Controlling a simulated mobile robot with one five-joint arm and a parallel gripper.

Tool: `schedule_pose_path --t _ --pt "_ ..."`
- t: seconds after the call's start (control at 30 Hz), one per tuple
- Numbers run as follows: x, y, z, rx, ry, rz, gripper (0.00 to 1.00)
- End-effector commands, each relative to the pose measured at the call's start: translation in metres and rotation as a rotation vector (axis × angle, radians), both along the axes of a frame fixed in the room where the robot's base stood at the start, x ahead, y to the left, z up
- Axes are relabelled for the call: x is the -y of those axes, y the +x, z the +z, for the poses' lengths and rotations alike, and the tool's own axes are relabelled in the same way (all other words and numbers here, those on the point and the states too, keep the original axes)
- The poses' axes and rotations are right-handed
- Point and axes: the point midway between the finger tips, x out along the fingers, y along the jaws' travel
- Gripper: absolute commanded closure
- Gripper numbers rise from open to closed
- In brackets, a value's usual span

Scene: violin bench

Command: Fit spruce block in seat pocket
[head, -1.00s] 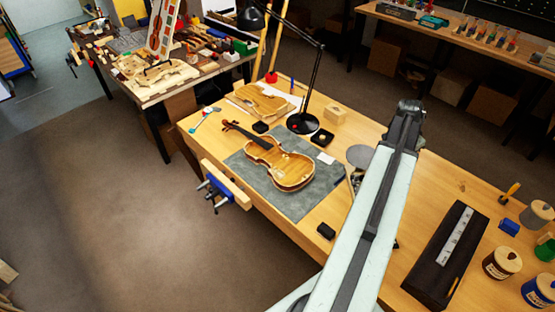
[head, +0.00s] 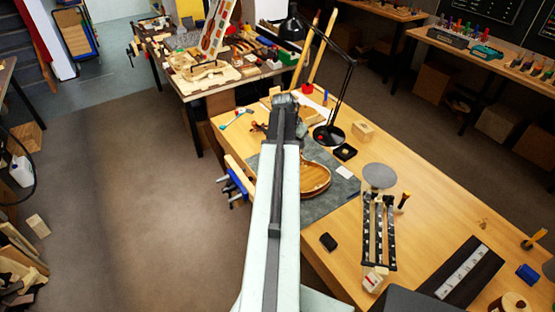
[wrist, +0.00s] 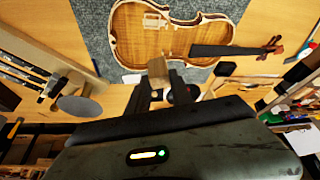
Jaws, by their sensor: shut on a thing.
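The pale spruce block (wrist: 157,70) is between the dark fingers of my gripper (wrist: 180,76) in the wrist view. The gripper is shut on it, and the block stands out toward the violin. The violin (head: 316,178) lies on a grey mat, partly hidden by my arm in the head view. In the wrist view its open body (wrist: 135,45) is just beyond the block, its neck pointing right. I cannot make out the seat pocket clearly. Whether the block touches the violin cannot be told. The fingers are hidden in the head view.
The grey mat (head: 345,187) lies on the wooden bench (head: 420,218). A black lamp (head: 328,135) stands behind the violin. A round grey disc (head: 380,176) and a rack of tools (head: 378,232) are to the right. A blue vise (head: 235,186) is at the left edge.

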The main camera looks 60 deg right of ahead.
Motion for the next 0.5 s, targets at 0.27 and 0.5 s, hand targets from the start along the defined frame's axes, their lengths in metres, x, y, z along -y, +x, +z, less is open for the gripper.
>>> schedule_pose_path --t 0.27,0.5 --pt "0.002 -0.004 -0.006 -0.001 0.000 -0.014 1.00" --pt "-0.003 -0.002 -0.074 -0.001 0.006 -0.222 1.00"
